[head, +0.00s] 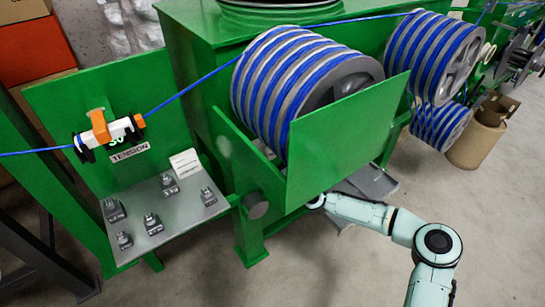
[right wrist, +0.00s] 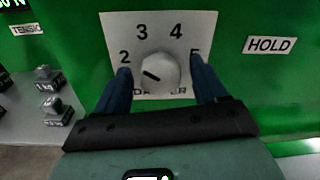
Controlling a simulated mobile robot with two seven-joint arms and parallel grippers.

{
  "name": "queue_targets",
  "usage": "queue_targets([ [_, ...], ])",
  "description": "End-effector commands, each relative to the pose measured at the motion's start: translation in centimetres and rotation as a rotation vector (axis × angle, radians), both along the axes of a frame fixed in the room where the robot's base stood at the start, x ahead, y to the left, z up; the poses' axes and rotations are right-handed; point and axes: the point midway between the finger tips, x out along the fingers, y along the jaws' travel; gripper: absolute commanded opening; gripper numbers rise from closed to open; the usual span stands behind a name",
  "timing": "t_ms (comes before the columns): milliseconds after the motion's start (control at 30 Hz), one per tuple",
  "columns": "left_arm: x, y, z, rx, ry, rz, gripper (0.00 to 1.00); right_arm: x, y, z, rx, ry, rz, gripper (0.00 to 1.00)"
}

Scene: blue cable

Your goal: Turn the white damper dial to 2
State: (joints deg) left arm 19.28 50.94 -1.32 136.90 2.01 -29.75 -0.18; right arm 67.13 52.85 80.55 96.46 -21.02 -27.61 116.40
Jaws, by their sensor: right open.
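In the right wrist view the white damper dial (right wrist: 161,72) sits on a white label plate (right wrist: 158,21) on a green panel. The numbers 2, 3, 4 and 5 show around it. Its dark mark lies on the left half of the dial and slants slightly up to the left, a little below the 2. My right gripper (right wrist: 160,64) is open, with one blue finger on each side of the dial and gaps between. The fingers cover the plate's lower left and right. In the head view my right arm reaches behind the green panel, which hides the gripper and dial. My left gripper is out of view.
A HOLD label (right wrist: 269,45) is right of the dial. Grey weights (right wrist: 50,78) stand on a shelf (head: 179,219) to the left. A blue cable runs left through an orange-and-white tension device (head: 108,130).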

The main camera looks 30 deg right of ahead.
Motion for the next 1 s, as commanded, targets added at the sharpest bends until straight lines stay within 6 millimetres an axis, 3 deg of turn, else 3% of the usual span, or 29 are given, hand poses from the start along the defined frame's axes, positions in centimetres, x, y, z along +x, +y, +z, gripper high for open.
queue_targets([
  [367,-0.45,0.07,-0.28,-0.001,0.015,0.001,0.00,0.66,0.04,0.02,0.000,0.001,0.000,0.72],
  [533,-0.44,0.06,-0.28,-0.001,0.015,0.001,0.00,0.65,0.04,0.02,0.000,0.001,0.000,0.19],
  [567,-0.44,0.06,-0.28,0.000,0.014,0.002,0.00,0.65,0.04,0.02,0.000,0.001,0.000,0.16],
  [1000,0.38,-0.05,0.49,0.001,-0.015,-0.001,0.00,0.62,0.07,0.09,-0.085,-0.006,0.000,0.16],
])
